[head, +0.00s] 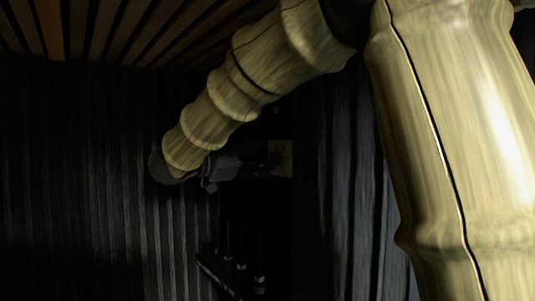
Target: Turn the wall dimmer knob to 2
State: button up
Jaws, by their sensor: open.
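A small pale wall plate (284,158), likely the dimmer's, shows on the dark wall near the middle of the head view. Its knob and any numbers cannot be made out; my gripper covers its left part. My gripper (262,163) reaches from the left toward the plate, dark against the dark wall. It is open. I cannot tell whether its fingers touch the knob or stand around it.
My arm fills the upper right and crosses to the middle. A dark rack or shelf (215,277) with several small items sits below the gripper. Dark ribbed panels (100,180) line the left, and wooden slats (110,30) run along the top.

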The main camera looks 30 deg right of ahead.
aim_at(271, 158)
jog(key=shift+s+d+r+p, duration=0.15)
jog(key=shift+s+d, duration=0.05)
jog(key=shift+d, duration=0.35)
jog(key=shift+s+d+r+p, duration=0.15)
jog(key=shift+d, duration=0.65)
jog(key=shift+w+d+f, duration=0.25)
jog(key=shift+w, duration=0.05)
jog(key=shift+s, duration=0.1)
jog(key=shift+r, duration=0.1)
jog(key=shift+c, duration=0.2)
jog(key=c, duration=1)
